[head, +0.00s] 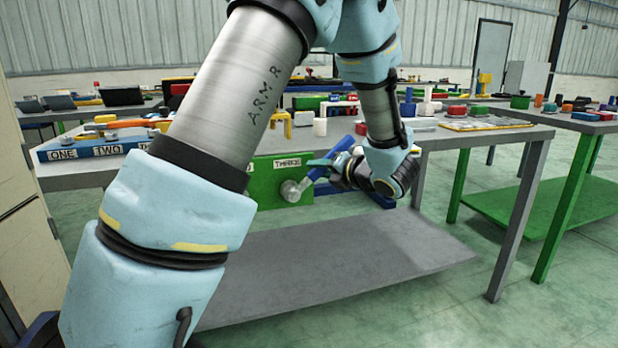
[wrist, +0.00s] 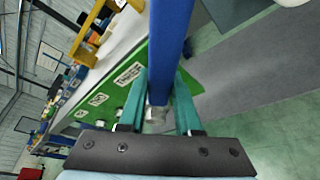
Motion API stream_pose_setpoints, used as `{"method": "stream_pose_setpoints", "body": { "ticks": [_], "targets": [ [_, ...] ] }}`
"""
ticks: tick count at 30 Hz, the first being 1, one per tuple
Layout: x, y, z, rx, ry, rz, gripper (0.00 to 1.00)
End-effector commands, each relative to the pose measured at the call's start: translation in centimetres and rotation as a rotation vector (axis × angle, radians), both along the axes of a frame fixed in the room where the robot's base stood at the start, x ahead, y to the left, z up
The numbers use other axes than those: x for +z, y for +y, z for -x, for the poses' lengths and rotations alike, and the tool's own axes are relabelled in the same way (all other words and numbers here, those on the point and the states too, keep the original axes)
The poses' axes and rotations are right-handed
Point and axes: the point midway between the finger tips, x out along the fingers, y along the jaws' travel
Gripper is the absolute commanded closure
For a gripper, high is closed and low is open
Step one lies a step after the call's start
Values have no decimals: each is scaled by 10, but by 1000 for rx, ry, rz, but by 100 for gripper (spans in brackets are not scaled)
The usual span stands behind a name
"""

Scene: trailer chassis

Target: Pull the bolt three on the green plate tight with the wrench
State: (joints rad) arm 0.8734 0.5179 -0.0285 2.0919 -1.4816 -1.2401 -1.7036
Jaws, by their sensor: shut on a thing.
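The green plate (head: 265,185) hangs at the front of the workbench, with a label reading roughly "THREE" near its top. A round grey bolt (head: 290,191) stands out below that label. My gripper (head: 322,163) is just right of the bolt, shut on the blue wrench (head: 343,146). The wrench slants, its lower end at or beside the bolt; I cannot tell whether it is seated. In the wrist view, the blue wrench (wrist: 168,45) runs between the teal fingers (wrist: 160,85), with the green plate (wrist: 125,85) behind. A grey metal piece shows between the fingers.
A blue board (head: 80,155) with labels such as "ONE" and "TWO" lies on the workbench at left. The bench top holds several small items, including a yellow stool-shaped piece (head: 281,124). A grey lower shelf (head: 340,255) juts out below the plate. Green-legged tables stand at right.

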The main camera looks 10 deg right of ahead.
Motion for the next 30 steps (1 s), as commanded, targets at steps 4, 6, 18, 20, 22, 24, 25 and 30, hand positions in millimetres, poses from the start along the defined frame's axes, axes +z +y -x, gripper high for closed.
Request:
{"method": "stream_pose_setpoints", "body": {
  "ticks": [4, 6, 18, 20, 22, 24, 25, 30],
  "targets": [
    [-2, -2, 0, -2, 2, -29, 100],
    [-5, -4, -1, -1, 5, -58, 100],
    [-11, -9, -1, 0, 19, -160, 100],
    [-11, -9, -1, 0, 19, -160, 100],
    [-11, -9, -1, 0, 19, -160, 100],
    [-11, -9, -1, 0, 19, -160, 100],
    [-11, -9, -1, 0, 19, -162, 100],
    [-15, -10, -1, 0, 24, -201, 100]
  ]
}}
